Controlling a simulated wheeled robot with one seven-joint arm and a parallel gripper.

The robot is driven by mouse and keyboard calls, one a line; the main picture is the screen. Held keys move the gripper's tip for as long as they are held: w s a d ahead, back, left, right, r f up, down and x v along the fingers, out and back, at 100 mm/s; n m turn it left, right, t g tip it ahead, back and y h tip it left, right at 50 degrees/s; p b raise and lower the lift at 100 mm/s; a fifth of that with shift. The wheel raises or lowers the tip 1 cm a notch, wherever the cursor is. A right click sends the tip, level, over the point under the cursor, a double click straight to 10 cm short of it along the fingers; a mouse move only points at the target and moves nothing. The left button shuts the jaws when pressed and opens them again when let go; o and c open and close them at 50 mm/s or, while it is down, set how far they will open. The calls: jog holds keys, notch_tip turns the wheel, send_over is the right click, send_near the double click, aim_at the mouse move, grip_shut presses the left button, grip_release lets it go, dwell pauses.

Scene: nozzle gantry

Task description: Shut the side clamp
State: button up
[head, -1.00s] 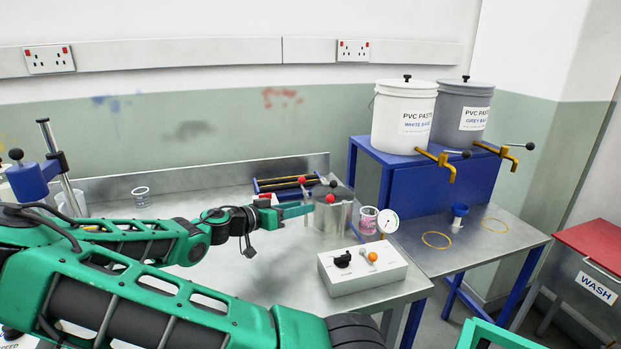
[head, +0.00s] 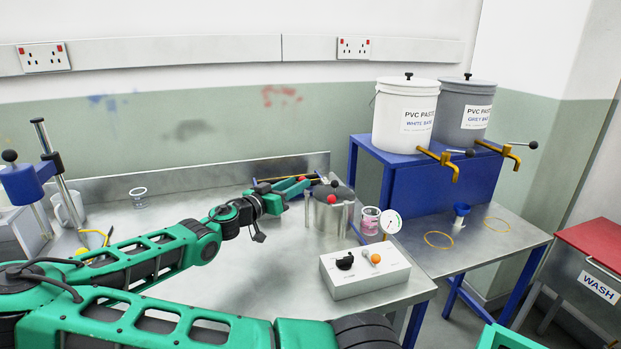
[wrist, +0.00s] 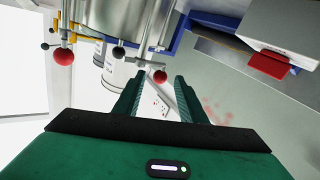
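A round metal pot (head: 318,222) with a dark lid stands on the bench. A red knob (head: 331,199) on its near side and a dark knob (head: 334,183) above the lid look like clamp handles. I cannot tell for certain which is the side clamp. My gripper (head: 306,184) is behind and left of the pot's rim. In the wrist view my gripper (wrist: 155,85) is open, with a red ball knob (wrist: 160,77) showing between its fingertips; contact is not clear. A second red knob (wrist: 63,57) and a black knob (wrist: 118,52) are to the left.
A control box (head: 365,272) with a black knob and an orange knob stands front right of the pot. A pink-filled cup (head: 370,220) and a dial gauge (head: 391,222) are close right. Paste buckets (head: 405,115) stand on a blue stand. Open bench lies left.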

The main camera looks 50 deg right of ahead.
jog(key=d, duration=0.7)
jog(key=shift+w+d, duration=0.2)
jog(key=shift+d, duration=0.15)
grip_shut()
